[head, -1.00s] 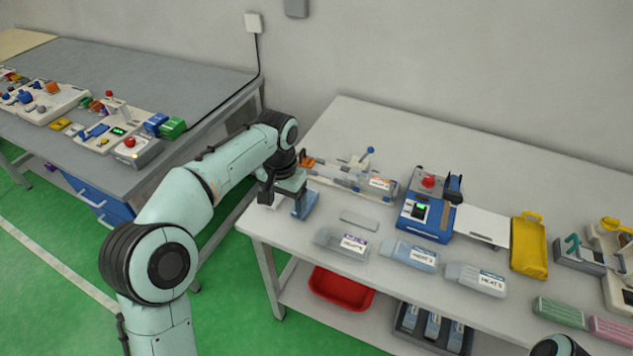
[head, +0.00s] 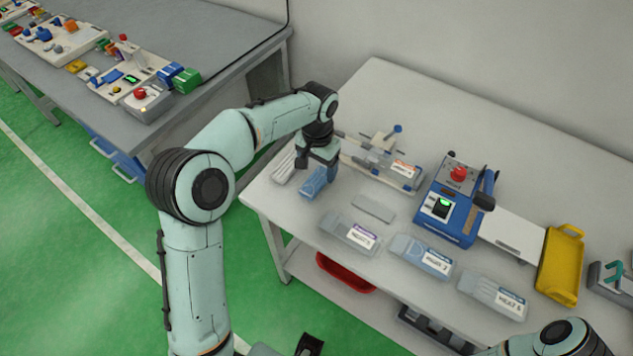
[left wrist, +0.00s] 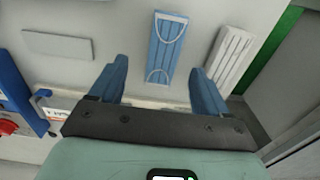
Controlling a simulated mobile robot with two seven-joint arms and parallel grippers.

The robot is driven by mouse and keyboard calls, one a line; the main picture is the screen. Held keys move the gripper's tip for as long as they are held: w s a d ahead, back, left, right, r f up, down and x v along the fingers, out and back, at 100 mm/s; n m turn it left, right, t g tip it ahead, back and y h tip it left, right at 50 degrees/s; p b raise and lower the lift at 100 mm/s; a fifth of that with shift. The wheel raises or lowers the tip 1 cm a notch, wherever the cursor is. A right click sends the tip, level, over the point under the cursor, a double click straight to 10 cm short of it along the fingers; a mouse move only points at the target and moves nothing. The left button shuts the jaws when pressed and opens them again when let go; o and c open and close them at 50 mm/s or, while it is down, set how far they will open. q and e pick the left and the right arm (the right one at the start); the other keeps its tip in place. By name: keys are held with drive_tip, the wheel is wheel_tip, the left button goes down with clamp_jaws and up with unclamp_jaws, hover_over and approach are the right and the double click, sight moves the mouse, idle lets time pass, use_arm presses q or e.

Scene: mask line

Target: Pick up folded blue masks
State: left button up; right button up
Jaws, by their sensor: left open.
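A folded blue mask (head: 312,183) with white ear loops lies flat at the left end of the light table, partly hidden by my left gripper. In the left wrist view the blue mask (left wrist: 167,45) shows between and beyond the two blue fingers. My left gripper (head: 326,177) is open and empty, pointing down close above the mask. In the left wrist view its fingers (left wrist: 159,68) stand apart, one on each side of the mask's near end. My right gripper is not in view.
White folded strips (left wrist: 230,60) lie beside the mask. A flat grey plate (head: 373,208) and labelled clear trays (head: 350,234) lie farther right. A rail fixture (head: 382,163) and a blue machine (head: 450,212) stand behind. A yellow tray (head: 560,264) lies at right.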

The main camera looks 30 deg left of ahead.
sight(316, 180)
use_arm(q)
drive_tip(key=f, duration=0.5)
drive_tip(key=shift+w+a+f, duration=0.15)
drive_tip(key=shift+a, duration=0.1)
drive_tip(key=c, duration=1.1)
